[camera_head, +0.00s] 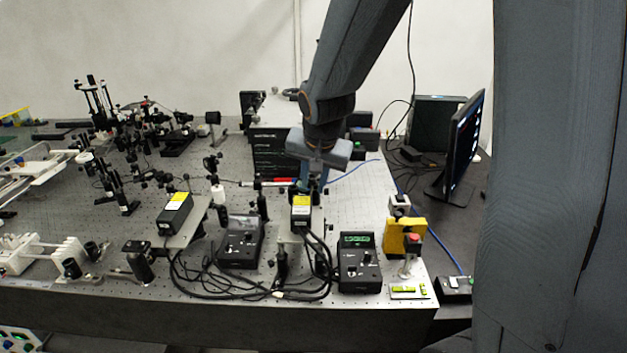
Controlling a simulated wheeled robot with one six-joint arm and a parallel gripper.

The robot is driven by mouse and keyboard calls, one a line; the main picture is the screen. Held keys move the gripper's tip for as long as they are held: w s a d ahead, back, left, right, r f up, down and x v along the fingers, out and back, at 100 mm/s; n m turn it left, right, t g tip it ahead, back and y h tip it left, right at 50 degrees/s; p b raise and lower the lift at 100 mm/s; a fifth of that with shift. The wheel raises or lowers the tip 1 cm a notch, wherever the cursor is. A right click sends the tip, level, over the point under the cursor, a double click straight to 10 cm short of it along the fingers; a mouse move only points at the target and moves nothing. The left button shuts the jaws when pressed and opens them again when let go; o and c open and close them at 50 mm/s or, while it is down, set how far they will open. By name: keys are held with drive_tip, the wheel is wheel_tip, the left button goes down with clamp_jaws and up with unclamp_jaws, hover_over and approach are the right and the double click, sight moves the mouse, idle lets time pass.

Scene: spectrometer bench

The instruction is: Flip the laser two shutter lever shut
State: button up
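Two black laser boxes with yellow labels stand on the optical bench (345,205): a left box (175,215) and a right box (301,218). I cannot read which is laser two. My gripper (312,186) points down just behind the right box, at its far end. A shutter lever is not distinguishable; the gripper may hide one there. The gripper's fingers are small and dark against the bench, so their opening and any contact with the box are unclear.
Two black controllers, left (241,243) and right (359,265) with a lit green display, stand in front with looping black cables. A monitor (465,142) stands beyond.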

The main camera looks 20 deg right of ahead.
clamp_jaws()
drive_tip(key=shift+a, duration=0.1)
drive_tip(key=b, duration=0.3)
drive_tip(key=shift+w+a+f+h, duration=0.2)
drive_tip(key=shift+a+h, duration=0.1)
drive_tip(key=shift+h, duration=0.1)
drive_tip(key=h+b, duration=0.1)
drive_tip(key=b, duration=0.2)
drive_tip(key=shift+a+n+g, duration=0.25)
drive_tip(key=shift+n+g, duration=0.05)
drive_tip(key=shift+g, duration=0.1)
drive_tip(key=shift+r, duration=0.2)
unclamp_jaws()
